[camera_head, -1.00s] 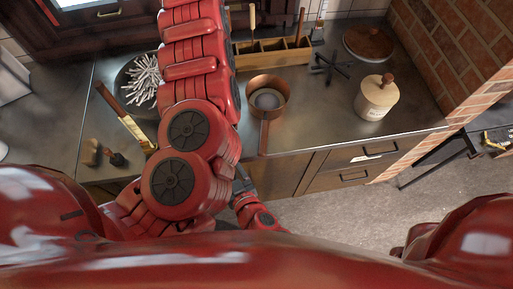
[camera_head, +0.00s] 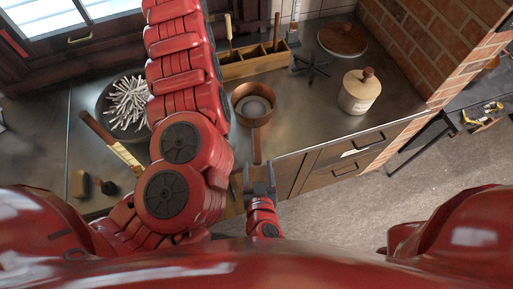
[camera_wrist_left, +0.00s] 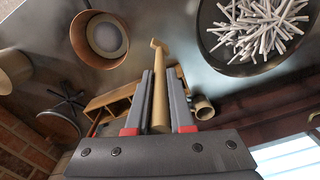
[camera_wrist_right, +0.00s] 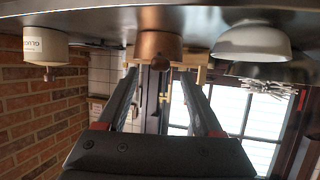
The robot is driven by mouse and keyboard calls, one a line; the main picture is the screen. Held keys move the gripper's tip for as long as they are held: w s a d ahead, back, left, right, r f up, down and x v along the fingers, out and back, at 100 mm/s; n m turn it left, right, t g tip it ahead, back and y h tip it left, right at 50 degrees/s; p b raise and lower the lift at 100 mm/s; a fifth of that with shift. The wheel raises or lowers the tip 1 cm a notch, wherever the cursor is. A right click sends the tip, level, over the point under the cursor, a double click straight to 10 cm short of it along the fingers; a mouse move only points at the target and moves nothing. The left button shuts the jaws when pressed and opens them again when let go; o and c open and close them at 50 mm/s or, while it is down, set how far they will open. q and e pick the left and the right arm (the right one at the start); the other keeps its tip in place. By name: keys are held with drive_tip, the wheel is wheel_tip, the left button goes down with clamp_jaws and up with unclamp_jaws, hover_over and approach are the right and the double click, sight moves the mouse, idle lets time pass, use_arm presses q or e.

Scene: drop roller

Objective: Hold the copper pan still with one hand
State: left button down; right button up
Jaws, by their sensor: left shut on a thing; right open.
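The copper pan (camera_head: 254,104) stands on the metal counter, its handle pointing toward me over the front edge. It holds a pale round thing. My right gripper (camera_head: 259,178) is open just short of the handle's end, apart from it. In the right wrist view the pan (camera_wrist_right: 158,46) shows ahead between the open fingers (camera_wrist_right: 160,76). My left gripper (camera_wrist_left: 160,88) is shut on a pale wooden stick (camera_wrist_left: 160,105) with a wider end. The left wrist view also shows the pan (camera_wrist_left: 101,38). In the head view my left gripper is hidden by its arm.
A bowl of white sticks (camera_head: 127,104) stands left of my left arm. A wooden tool box (camera_head: 255,62) is behind the pan. A lidded jar (camera_head: 360,92), a dark rack (camera_head: 313,66) and a round wooden lid (camera_head: 342,38) stand to the right. Counter between pan and jar is clear.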

sight(255, 124)
drive_tip(key=b+x, duration=0.2)
drive_tip(key=x, duration=0.1)
drive_tip(key=shift+w+f, duration=0.3)
drive_tip(key=p+x, duration=0.1)
drive_tip(key=x, duration=0.1)
drive_tip(key=p+x, duration=0.1)
drive_tip(key=x, duration=0.1)
drive_tip(key=shift+w+r, duration=0.3)
drive_tip(key=shift+w, duration=0.15)
drive_tip(key=shift+p+x, duration=0.3)
drive_tip(key=shift+x, duration=0.5)
drive_tip(key=shift+f, duration=0.25)
drive_tip(key=shift+s, duration=0.1)
clamp_jaws()
drive_tip(key=shift+c, duration=0.6)
unclamp_jaws()
drive_tip(key=shift+c, duration=0.2)
